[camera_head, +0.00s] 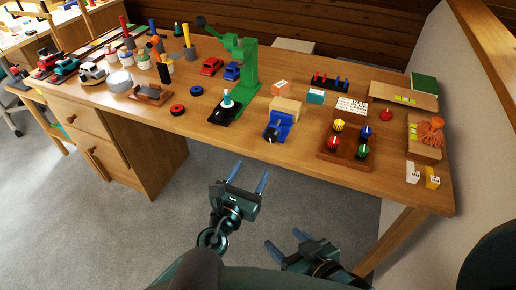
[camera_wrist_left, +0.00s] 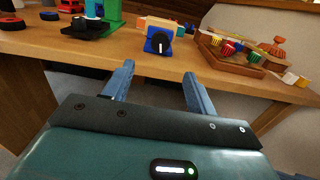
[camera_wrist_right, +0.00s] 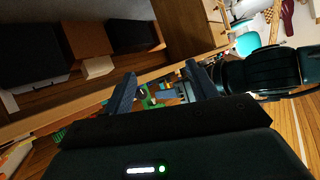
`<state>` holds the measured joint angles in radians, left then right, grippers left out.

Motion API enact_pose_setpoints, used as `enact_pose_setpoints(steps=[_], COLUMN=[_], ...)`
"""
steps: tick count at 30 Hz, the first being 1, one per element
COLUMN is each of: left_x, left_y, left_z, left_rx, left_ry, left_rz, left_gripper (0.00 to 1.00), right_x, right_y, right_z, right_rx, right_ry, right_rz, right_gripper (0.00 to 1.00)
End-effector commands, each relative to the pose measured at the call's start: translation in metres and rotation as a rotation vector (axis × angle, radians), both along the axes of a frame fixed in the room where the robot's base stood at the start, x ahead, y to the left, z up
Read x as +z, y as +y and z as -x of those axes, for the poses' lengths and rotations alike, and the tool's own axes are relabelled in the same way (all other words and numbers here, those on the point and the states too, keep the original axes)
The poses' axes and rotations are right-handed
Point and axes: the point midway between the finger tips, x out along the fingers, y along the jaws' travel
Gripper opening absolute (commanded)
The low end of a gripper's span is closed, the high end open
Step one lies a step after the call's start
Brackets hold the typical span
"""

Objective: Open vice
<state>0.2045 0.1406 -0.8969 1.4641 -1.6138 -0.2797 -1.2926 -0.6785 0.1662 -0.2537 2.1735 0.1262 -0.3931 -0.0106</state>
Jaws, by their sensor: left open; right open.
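The blue vice (camera_head: 279,127) sits at the front edge of the wooden workbench, with a black round knob on its front. It also shows in the left wrist view (camera_wrist_left: 159,45), above and beyond the fingers, with the knob facing me. A light wooden block (camera_head: 286,105) is at its back; I cannot tell whether the jaws clamp it. My left gripper (camera_head: 250,178) is open and empty, in front of and below the bench edge, apart from the vice. My right gripper (camera_head: 285,241) is open and empty, lower and farther from the bench.
A green drill press (camera_head: 249,72) stands left of the vice. A wooden tray of coloured knobs (camera_head: 345,150) lies to the right. Toy cars, pots and small blocks cover the bench. A wall bounds the right side. Floor (camera_head: 185,215) before the bench is clear.

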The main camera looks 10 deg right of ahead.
Motion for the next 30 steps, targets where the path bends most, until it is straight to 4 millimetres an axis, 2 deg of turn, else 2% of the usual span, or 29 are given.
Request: enact_pose_setpoints(steps=[5,16,21,30], left_x=[0.000,-0.002,-0.002,0.000], left_y=[-0.011,-0.053,-0.067,-0.075], left_z=[-0.013,-0.076,-0.097,-0.109], left_rx=[-0.005,-0.004,-0.004,-0.004], left_ry=[-0.016,-0.015,-0.013,-0.009], left_rz=[-0.017,-0.013,-0.012,-0.012], left_gripper=[0.57,0.57,0.57,0.57], right_x=[-0.002,-0.016,-0.011,-0.004], right_y=[0.001,0.001,-0.003,-0.010], right_z=[0.001,0.000,0.004,0.006], right_rx=[0.000,-0.005,-0.017,-0.032], right_ry=[-0.001,-0.015,-0.055,-0.088], right_rz=[-0.005,-0.030,-0.028,-0.023], right_gripper=[0.58,0.58,0.58,0.58])
